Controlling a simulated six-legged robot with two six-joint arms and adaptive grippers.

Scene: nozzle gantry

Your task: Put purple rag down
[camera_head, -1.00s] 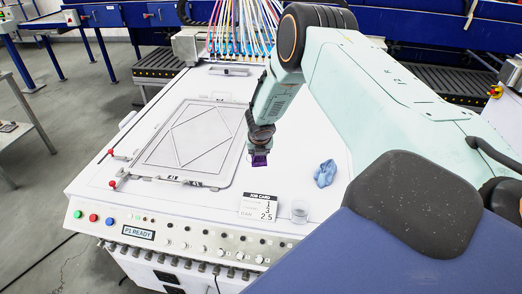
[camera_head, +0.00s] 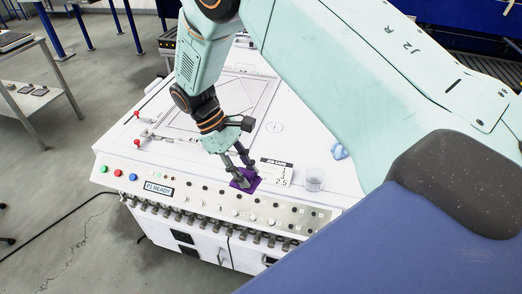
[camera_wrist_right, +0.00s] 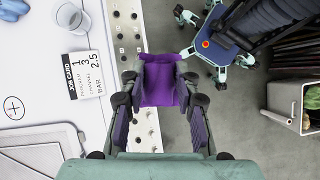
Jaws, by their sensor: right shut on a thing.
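The purple rag (camera_head: 245,181) is between the fingertips of my right gripper (camera_head: 240,174). In the head view it is at the front edge of the white machine top, over the edge of the control panel. In the right wrist view the purple rag (camera_wrist_right: 161,82) spans between the two fingers of my right gripper (camera_wrist_right: 160,90), with the panel and grey floor beyond it. I cannot tell whether the rag touches the surface. My left gripper is not in view.
A blue cloth (camera_head: 339,151) lies farther right. A flat frame (camera_head: 225,105) lies behind. Knobs and buttons line the front panel (camera_head: 220,197).

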